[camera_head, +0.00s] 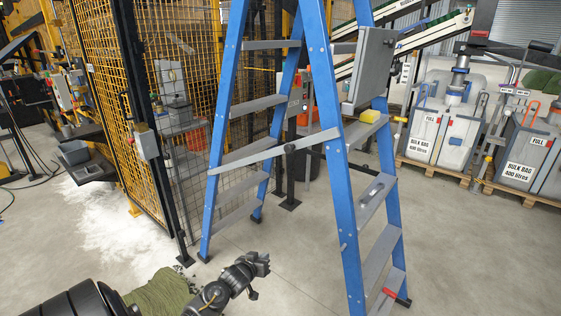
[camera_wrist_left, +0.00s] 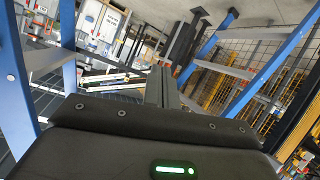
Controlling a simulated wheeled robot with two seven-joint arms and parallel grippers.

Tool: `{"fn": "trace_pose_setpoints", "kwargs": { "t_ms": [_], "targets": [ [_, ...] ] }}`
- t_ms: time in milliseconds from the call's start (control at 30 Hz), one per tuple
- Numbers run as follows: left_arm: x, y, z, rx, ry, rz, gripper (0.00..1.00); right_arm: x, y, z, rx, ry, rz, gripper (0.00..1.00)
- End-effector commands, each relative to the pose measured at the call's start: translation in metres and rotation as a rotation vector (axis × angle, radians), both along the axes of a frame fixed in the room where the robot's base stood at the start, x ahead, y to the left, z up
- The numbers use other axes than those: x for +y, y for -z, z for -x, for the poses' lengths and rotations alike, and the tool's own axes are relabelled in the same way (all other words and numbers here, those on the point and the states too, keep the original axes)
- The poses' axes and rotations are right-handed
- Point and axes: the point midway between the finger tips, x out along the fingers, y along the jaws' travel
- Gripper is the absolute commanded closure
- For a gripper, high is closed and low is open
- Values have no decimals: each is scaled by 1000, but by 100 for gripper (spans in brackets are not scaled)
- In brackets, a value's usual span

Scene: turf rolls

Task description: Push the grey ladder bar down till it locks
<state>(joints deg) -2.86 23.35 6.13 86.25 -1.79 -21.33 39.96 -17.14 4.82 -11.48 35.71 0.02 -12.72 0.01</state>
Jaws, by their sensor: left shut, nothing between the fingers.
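A blue stepladder (camera_head: 345,215) stands open on the concrete floor. The grey ladder bar (camera_head: 245,158) runs slanting between its legs, lower at the left leg and higher at the right one. A black knob (camera_head: 289,148) sits near its middle. I cannot tell from here whether the bar is locked. My left gripper (camera_head: 263,262) is low in front of the ladder, below the bar and apart from it. In the left wrist view its fingers (camera_wrist_left: 162,86) are together and empty, with blue ladder legs (camera_wrist_left: 262,78) beyond on both sides. My right gripper is not in view.
A yellow mesh fence (camera_head: 125,100) stands behind and left of the ladder. White bulk bags (camera_head: 447,135) stand on pallets at right. Floor at right front is clear.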

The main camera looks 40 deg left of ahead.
Motion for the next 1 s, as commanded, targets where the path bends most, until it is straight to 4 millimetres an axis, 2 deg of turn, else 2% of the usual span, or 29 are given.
{"fn": "trace_pose_setpoints", "kwargs": {
  "t_ms": [33, 67, 100, 167, 200, 300, 400, 533, 733, 867, 1000],
  "targets": [
    [12, -66, -21, -122, -13, 11, 100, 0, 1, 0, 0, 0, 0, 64],
    [17, -101, -30, -188, -19, 23, 100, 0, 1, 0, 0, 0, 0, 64],
    [22, -147, -37, -272, -24, 39, 100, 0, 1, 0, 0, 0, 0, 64],
    [25, -210, -42, -386, -23, 61, 100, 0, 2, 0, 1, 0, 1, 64],
    [25, -248, -41, -457, -19, 75, 100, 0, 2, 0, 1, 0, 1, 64],
    [22, -324, -33, -597, 0, 102, 100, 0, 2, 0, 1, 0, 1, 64],
    [16, -373, -23, -689, 21, 121, 100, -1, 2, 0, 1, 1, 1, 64],
    [11, -403, -14, -746, 37, 136, 100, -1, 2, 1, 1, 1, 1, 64],
    [11, -409, -15, -756, 39, 139, 100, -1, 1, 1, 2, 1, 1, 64],
    [13, -414, -25, -757, 38, 140, 100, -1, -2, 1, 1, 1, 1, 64],
    [18, -422, -48, -757, 37, 139, 100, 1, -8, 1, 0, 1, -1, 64]
  ]
}}
